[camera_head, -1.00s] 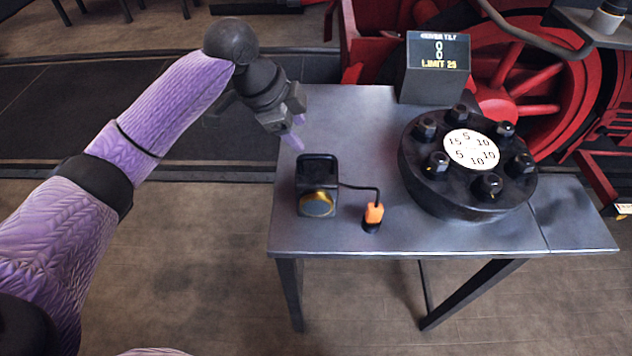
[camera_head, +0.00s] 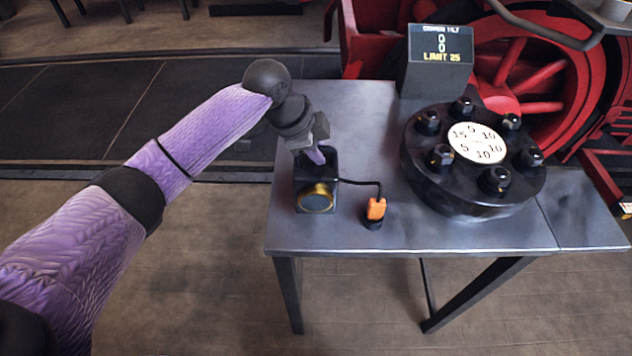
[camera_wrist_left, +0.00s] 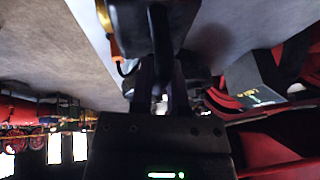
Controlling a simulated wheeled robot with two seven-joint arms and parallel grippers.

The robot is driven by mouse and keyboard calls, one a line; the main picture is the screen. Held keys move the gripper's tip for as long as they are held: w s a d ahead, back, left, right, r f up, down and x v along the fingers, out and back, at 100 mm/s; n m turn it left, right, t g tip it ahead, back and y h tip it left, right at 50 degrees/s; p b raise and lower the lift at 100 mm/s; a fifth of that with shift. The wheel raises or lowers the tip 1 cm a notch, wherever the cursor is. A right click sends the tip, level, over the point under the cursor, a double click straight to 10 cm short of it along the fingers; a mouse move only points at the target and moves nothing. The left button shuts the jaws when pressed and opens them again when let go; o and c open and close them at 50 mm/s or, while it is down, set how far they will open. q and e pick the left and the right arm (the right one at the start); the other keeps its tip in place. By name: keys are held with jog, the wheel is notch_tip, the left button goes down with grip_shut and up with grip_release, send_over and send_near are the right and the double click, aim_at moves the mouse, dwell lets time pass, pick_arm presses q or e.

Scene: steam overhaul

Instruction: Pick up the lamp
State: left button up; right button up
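The lamp (camera_head: 316,197) is a small black box with a gold-rimmed round lens facing the front, and it stands upright near the table's left edge. A black cable runs from it to an orange plug piece (camera_head: 376,208) on its right. My left gripper (camera_head: 317,157) is over the lamp's top from the back left, its fingers pointing down and partly hiding the top. In the left wrist view, two dark fingers (camera_wrist_left: 163,92) stand apart with the lamp's dark handle (camera_wrist_left: 158,35) in line with the gap. Whether they touch it is unclear. My right gripper is out of view.
A grey metal table (camera_head: 330,240) carries a black round flange (camera_head: 470,195) with several bolts and a numbered white disc. A dark display box (camera_head: 437,68) stands at the back. Red wheels (camera_head: 530,85) are behind. The table's front left is clear.

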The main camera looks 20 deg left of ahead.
pick_arm(q)
grip_shut()
dwell(0.7)
jog(key=shift+r, duration=0.1)
dwell(0.4)
notch_tip(320, 180, up, 10)
jog(key=p, duration=0.3)
jog(key=shift+f, duration=0.2)
jog(key=shift+r, duration=0.2)
